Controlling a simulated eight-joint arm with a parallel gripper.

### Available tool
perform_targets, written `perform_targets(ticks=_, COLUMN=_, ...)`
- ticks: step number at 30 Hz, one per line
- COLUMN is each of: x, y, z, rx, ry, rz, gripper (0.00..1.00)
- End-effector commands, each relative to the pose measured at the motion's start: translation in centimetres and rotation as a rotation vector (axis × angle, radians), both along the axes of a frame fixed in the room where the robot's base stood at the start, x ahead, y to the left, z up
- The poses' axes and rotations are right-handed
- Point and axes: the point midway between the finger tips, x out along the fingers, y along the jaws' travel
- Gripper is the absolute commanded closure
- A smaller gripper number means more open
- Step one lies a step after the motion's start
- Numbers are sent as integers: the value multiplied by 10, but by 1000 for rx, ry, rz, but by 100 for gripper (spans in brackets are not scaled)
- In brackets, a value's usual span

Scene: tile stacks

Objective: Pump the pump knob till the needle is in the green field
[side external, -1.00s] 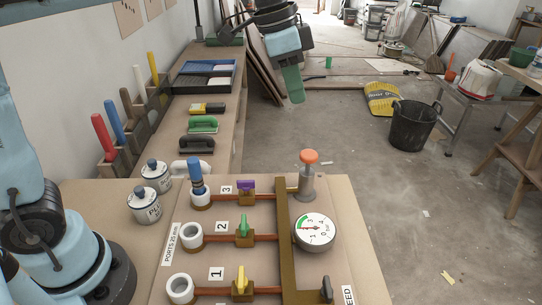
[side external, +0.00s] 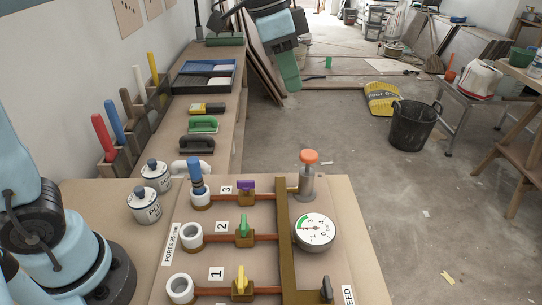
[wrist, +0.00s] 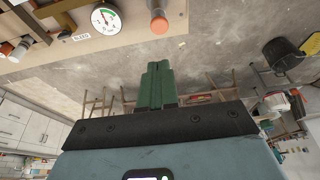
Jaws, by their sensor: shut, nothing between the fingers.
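The orange pump knob (side external: 309,157) stands raised on top of its grey pump cylinder (side external: 306,187) at the back right of the board. It also shows in the wrist view (wrist: 160,24). The round white gauge (side external: 315,231) lies just in front of the pump and has a green field on its dial. It also shows in the wrist view (wrist: 106,18). The needle is too small to read surely. My gripper (side external: 293,88) has green fingers, shut and empty. It hangs in the air above and behind the knob, clear of it; the fingers also show in the wrist view (wrist: 156,70).
The board carries purple (side external: 246,186), green (side external: 243,226) and yellow (side external: 241,281) valve handles on copper pipes. A blue plug (side external: 195,172) stands in the port of line 3. Two white cans (side external: 155,174) stand at the left. The space around the knob's top looks free.

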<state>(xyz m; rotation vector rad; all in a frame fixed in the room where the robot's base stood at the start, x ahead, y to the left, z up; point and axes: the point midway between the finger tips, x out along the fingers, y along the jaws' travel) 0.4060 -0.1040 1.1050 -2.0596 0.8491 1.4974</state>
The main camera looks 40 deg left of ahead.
Motion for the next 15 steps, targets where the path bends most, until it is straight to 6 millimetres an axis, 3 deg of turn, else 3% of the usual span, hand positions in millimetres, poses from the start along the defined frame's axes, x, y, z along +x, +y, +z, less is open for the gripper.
perform_targets(ticks=8, x=1, y=-1, z=-3, rx=-1, ry=1, rz=0, gripper=100)
perform_targets(ticks=15, x=7, y=-7, z=-29, rx=0, ry=1, rz=0, gripper=100)
